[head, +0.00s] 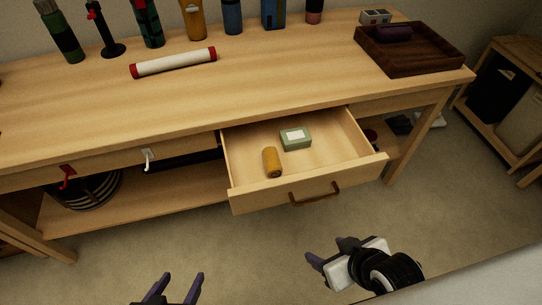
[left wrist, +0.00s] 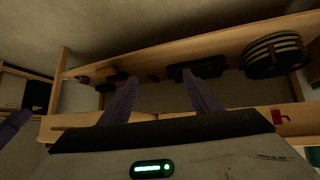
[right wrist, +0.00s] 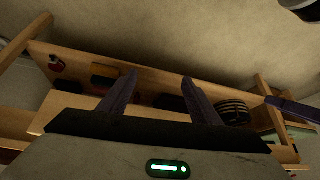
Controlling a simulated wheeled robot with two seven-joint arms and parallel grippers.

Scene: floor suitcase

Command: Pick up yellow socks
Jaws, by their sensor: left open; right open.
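A rolled yellow bundle, which looks like the yellow socks (head: 272,162), lies in the open drawer (head: 338,135) of the wooden table, left of a small green box (head: 295,139). My left gripper (head: 181,285) is open and empty at the bottom of the head view, in front of the table and left of the drawer. My right gripper (head: 328,254) is open and empty, in front of the drawer and to the right of the socks. Neither wrist view clearly shows the socks; the left wrist view shows the open left fingers (left wrist: 160,82), the right wrist view the open right fingers (right wrist: 160,80).
The drawer front has a brown handle (head: 315,194). The tabletop holds a white roll with red ends (head: 174,62), a dark wooden tray (head: 408,55) and several bottles at the back. Red (head: 67,176) and white hooks (head: 148,158) hang on the front edge. The floor before the drawer is clear.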

